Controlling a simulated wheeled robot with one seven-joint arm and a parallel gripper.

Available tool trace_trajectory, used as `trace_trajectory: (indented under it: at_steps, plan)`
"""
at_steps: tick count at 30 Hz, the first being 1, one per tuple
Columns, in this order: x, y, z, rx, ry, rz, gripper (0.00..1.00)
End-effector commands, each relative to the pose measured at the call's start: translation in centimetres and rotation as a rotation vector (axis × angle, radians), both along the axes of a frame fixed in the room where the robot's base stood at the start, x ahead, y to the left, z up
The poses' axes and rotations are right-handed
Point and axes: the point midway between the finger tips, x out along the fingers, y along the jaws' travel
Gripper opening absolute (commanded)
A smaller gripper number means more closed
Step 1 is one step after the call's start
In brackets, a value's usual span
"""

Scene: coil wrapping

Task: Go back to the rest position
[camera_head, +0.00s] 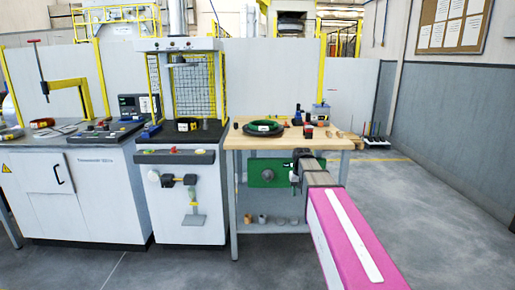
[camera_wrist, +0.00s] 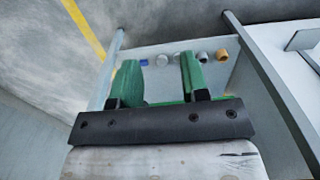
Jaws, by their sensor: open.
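My gripper (camera_wrist: 160,78) shows in the wrist view with two green fingers spread apart and nothing between them. A dark bar with bolts lies across its base. In the head view my pink and grey arm reaches from the lower right toward the wooden bench (camera_head: 340,143). The fingertips cannot be made out clearly there. A green and black coil ring (camera_head: 263,128) lies on the bench top, apart from my gripper.
Several small cups (camera_head: 262,218) stand on the bench's lower shelf, and beyond the fingers in the wrist view (camera_wrist: 162,60). A press machine (camera_head: 180,215) with a yellow frame stands left of the bench. A white cabinet (camera_head: 75,215) is farther left.

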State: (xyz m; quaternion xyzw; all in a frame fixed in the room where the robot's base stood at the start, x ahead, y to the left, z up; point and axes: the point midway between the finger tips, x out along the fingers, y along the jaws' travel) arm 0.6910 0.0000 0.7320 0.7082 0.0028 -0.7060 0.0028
Motion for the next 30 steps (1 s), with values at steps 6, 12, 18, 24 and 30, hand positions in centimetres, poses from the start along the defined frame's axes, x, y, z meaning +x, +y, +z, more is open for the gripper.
trace_trajectory:
  at_steps: [6, 12, 18, 24, 30]
  plan:
    - [-8.4, 0.0, -7.3, 0.000, 0.004, -0.003, 0.41]
    - [-15.4, 0.0, -12.2, 0.000, 0.003, -0.006, 0.41]
    - [-20.1, 0.0, -15.0, 0.000, -0.001, -0.008, 0.41]
    - [-21.5, 0.0, -15.9, 0.000, -0.004, -0.008, 0.41]
    - [-21.4, 0.0, -15.9, 0.000, -0.004, -0.008, 0.41]
